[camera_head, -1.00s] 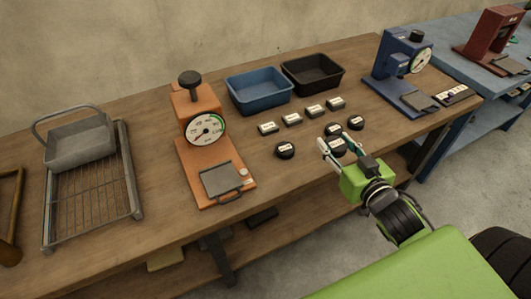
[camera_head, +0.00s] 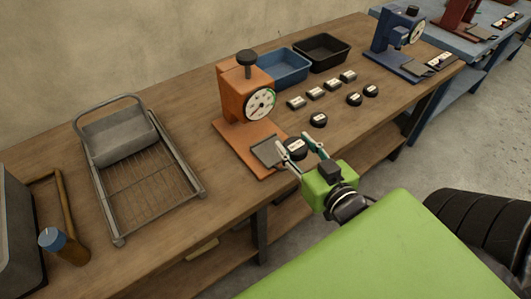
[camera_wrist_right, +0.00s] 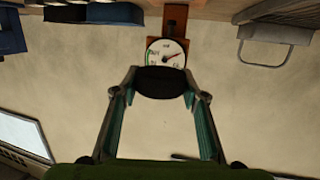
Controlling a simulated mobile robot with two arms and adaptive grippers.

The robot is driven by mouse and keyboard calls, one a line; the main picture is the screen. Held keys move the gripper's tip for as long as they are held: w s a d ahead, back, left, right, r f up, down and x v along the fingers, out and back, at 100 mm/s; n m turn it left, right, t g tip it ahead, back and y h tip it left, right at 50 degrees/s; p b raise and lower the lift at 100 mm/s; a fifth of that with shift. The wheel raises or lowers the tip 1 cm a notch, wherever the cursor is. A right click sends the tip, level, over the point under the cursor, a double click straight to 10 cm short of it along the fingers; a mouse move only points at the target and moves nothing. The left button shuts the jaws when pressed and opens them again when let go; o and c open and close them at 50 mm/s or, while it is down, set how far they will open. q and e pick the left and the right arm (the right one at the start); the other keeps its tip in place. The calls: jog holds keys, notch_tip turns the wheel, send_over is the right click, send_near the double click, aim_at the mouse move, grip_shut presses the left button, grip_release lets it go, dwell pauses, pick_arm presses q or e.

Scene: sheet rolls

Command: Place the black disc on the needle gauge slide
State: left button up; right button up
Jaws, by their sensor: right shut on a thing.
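A black disc (camera_head: 296,149) with a white label sits between the fingertips of my right gripper (camera_head: 294,144), which is shut on it. In the right wrist view the disc (camera_wrist_right: 160,83) shows as a dark shape held between both fingers. The orange gauge (camera_head: 241,99) has a round white needle dial (camera_head: 260,104) and a grey slide plate (camera_head: 264,152) at its front. The held disc is at the right edge of that plate in the head view; its height above it is hard to tell. My left gripper is not in view.
Three black discs (camera_head: 319,120) and several small labelled blocks (camera_head: 316,93) lie to the right. A blue bin (camera_head: 285,67) and a black bin (camera_head: 322,52) stand behind. A wire rack with a grey tray (camera_head: 119,136) is left; a blue gauge (camera_head: 391,38) is far right.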

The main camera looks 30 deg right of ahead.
jog(key=shift+w+d+f+b, duration=0.25)
jog(key=shift+w+f+b, duration=0.5)
jog(key=shift+w, duration=0.4)
jog(key=a+p+x, duration=0.1)
jog(key=p+x, duration=0.1)
jog(key=x, duration=0.3)
send_over(273, 151)
jog(key=f, duration=0.6)
jog(key=shift+s, duration=0.2)
jog(key=f, duration=0.3)
jog(key=shift+w+f, duration=0.25)
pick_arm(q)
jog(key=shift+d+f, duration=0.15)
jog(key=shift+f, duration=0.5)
pick_arm(e)
jog(key=shift+f+b, duration=0.15)
jog(key=shift+b, duration=0.2)
jog(key=o, duration=1.1)
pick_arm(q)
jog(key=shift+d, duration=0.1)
